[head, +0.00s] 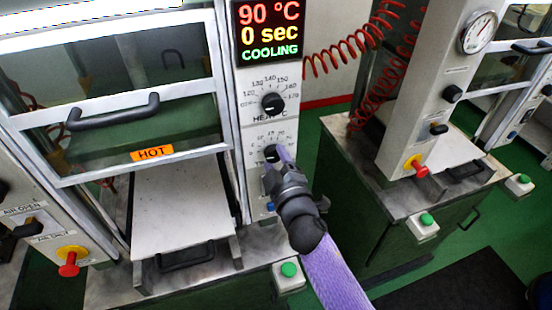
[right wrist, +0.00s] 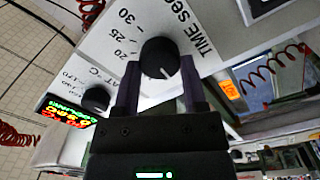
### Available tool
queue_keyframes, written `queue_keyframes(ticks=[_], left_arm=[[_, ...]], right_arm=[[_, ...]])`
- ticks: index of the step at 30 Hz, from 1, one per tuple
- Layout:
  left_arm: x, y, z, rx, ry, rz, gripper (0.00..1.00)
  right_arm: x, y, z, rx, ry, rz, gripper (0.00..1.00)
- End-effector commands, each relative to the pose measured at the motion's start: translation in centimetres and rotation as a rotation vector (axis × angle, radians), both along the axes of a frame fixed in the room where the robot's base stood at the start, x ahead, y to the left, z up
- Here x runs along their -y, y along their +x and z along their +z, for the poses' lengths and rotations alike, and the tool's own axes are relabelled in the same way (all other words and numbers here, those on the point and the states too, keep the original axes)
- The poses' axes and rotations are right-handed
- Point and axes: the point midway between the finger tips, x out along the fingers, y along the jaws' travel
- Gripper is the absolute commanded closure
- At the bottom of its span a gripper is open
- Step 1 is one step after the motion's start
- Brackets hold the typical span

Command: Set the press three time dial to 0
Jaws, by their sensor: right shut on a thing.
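The black time dial (head: 270,150) sits on the white control panel, under the heat dial (head: 272,103). My right gripper (head: 276,164) reaches it from below right and hides much of its lower scale. In the right wrist view the time dial (right wrist: 160,58) lies between the two fingers of my right gripper (right wrist: 159,75), which is shut on it. Marks 20, 25 and 30 and the words TIME sec show around it. Its exact setting is hard to read. The display (head: 268,30) above reads 90 °C, 0 sec, COOLING. My left gripper is out of view.
Left of the panel is a press with a black handle (head: 112,111), a HOT label (head: 152,153) and a pale tray (head: 178,215). A green button (head: 289,269) sits below. Another press panel (head: 425,95) and red coiled hoses (head: 345,48) are to the right.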

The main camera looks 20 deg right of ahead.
Motion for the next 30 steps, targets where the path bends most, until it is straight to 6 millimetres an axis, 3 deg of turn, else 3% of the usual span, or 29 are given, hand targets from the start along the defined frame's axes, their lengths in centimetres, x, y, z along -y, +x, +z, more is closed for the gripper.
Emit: queue_keyframes(ticks=[10, 24, 25, 30], left_arm=[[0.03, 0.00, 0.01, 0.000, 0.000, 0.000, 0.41], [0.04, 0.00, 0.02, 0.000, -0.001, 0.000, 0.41], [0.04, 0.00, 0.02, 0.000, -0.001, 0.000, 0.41], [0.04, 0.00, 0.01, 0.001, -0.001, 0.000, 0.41]], right_arm=[[0.09, 0.07, 0.27, 0.010, -0.104, -0.001, 1.00], [0.12, 0.09, 0.38, 0.013, -0.117, -0.002, 1.00], [0.12, 0.09, 0.39, 0.013, -0.117, -0.002, 0.44], [0.09, 0.07, 0.29, 0.011, -0.116, -0.001, 0.10]])
